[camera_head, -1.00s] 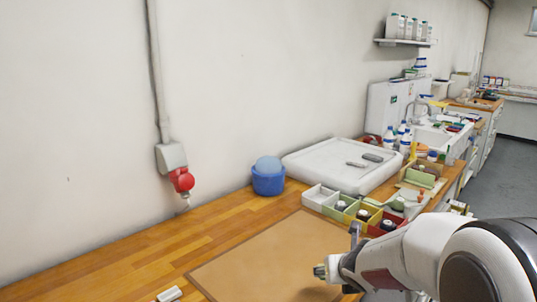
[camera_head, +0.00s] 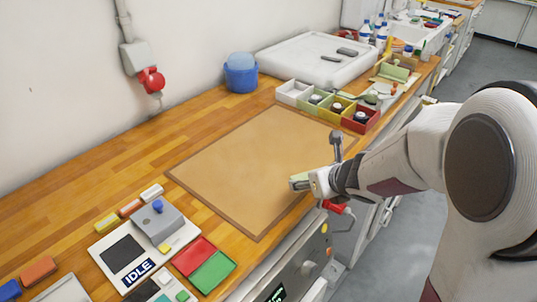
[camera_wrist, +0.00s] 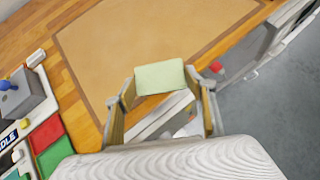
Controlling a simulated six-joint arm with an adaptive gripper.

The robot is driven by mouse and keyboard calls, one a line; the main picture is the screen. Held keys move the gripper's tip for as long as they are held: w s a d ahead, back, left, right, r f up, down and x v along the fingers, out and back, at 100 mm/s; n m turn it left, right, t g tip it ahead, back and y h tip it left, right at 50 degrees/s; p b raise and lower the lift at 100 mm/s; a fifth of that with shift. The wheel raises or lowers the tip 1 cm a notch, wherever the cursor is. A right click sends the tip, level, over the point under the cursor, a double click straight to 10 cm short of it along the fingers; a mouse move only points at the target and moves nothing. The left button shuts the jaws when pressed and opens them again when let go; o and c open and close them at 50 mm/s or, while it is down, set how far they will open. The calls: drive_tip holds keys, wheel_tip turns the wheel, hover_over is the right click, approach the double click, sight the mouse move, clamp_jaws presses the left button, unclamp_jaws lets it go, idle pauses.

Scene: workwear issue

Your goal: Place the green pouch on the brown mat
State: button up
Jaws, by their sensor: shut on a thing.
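The green pouch (camera_wrist: 160,77) is pale green and sits between the fingertips of my gripper (camera_wrist: 161,88) in the wrist view. In the head view my gripper (camera_head: 304,182) is shut on it, with a little of the pouch (camera_head: 297,184) showing at the tips. The brown mat (camera_head: 235,165) lies flat on the wooden bench, and its surface is bare. It also shows in the wrist view (camera_wrist: 140,40). The gripper and pouch are at the mat's right front edge, seemingly above it; the height is hard to tell.
Coloured bins (camera_head: 325,100) stand behind the mat, beside a white tray (camera_head: 310,60) and a blue tub (camera_head: 240,75). A device marked IDLE (camera_head: 140,250) and red and green pads (camera_head: 203,262) lie front left. The bench edge drops off on the right.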

drive_tip(key=shift+a+f+n+y, duration=0.2)
drive_tip(key=shift+f+n+y, duration=0.3)
drive_tip(key=shift+n, duration=0.1)
drive_tip(key=w+a+r, duration=0.1)
drive_tip(key=w+r, duration=0.2)
drive_tip(key=w, duration=1.1)
drive_tip(key=shift+w+a+g, duration=0.2)
drive_tip(key=shift+a+g, duration=0.1)
drive_tip(key=shift+g, duration=0.1)
drive_tip(key=shift+r, duration=0.1)
drive_tip(key=shift+f, duration=2.95)
drive_tip(key=shift+f, duration=0.1)
